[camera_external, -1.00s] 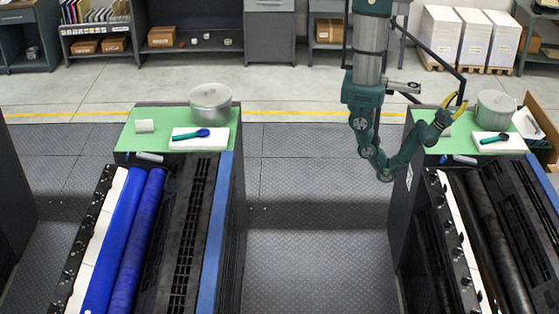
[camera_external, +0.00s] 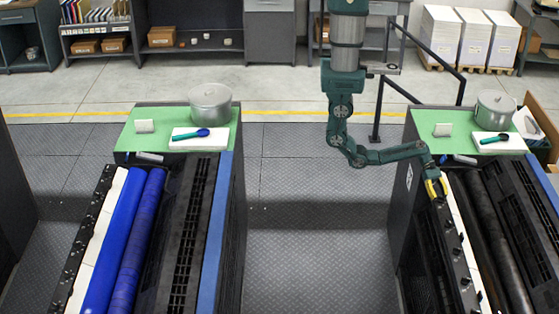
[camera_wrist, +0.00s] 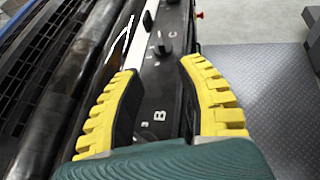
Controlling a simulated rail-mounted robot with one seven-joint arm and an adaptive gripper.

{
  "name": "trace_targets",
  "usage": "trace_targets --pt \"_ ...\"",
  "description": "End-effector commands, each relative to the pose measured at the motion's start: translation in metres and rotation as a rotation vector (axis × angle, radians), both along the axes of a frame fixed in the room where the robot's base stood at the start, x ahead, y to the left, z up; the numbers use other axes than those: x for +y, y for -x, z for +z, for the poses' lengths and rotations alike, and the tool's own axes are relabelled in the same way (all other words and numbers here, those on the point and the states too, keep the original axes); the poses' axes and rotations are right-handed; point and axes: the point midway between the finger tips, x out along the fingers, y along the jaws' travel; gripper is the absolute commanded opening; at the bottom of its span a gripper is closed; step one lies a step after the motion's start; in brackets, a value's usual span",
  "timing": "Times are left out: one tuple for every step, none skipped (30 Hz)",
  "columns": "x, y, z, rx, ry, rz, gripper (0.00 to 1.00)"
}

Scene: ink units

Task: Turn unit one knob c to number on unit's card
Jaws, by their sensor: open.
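A white letter B (camera_wrist: 159,114) shows between the fingers. A dark knob (camera_wrist: 163,45) stands just beyond the fingertips, close to a white letter C (camera_wrist: 173,34). Another dark knob (camera_wrist: 148,20) is farther along. Knob settings are too small to read. No readable number card shows.
A second unit with blue rollers (camera_external: 130,240) stands at the left. Green tops hold metal pots (camera_external: 211,104) and white pads. Black rollers (camera_wrist: 97,70) lie left of the panel in the wrist view. Clear floor (camera_wrist: 265,85) lies to its right.

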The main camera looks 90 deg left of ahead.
Motion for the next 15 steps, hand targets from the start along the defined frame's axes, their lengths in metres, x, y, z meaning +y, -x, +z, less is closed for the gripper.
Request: trace_targets --pt "-0.013 -0.003 -0.005 0.001 0.001 -0.006 0.38" --pt "-0.019 -0.005 -0.008 0.001 0.000 -0.006 0.38" --pt "-0.028 -0.007 -0.012 0.000 0.000 -0.006 0.38" --pt "-0.034 -0.010 -0.015 0.000 0.001 -0.004 0.38" --pt "-0.041 -0.011 -0.017 0.000 0.001 -0.005 0.38" --pt "-0.050 -0.014 -0.021 0.001 0.001 -0.005 0.38" --pt "-0.056 -0.016 -0.023 -0.001 0.002 -0.004 0.38" --pt "-0.063 -0.018 -0.027 0.001 0.001 -0.005 0.38" --pt "-0.071 -0.021 -0.030 -0.001 0.001 -0.004 0.38" --pt "-0.077 -0.022 -0.033 -0.001 0.001 -0.004 0.38" --pt "-0.083 -0.025 -0.036 -0.002 0.000 -0.004 0.38" --pt "-0.091 -0.027 -0.039 -0.001 0.001 -0.004 0.38" --pt "-0.096 -0.029 -0.041 -0.002 0.001 -0.004 0.38" --pt "-0.100 -0.030 -0.043 -0.001 0.001 -0.003 0.38" --pt "-0.106 -0.032 -0.045 -0.002 0.002 -0.003 0.38"
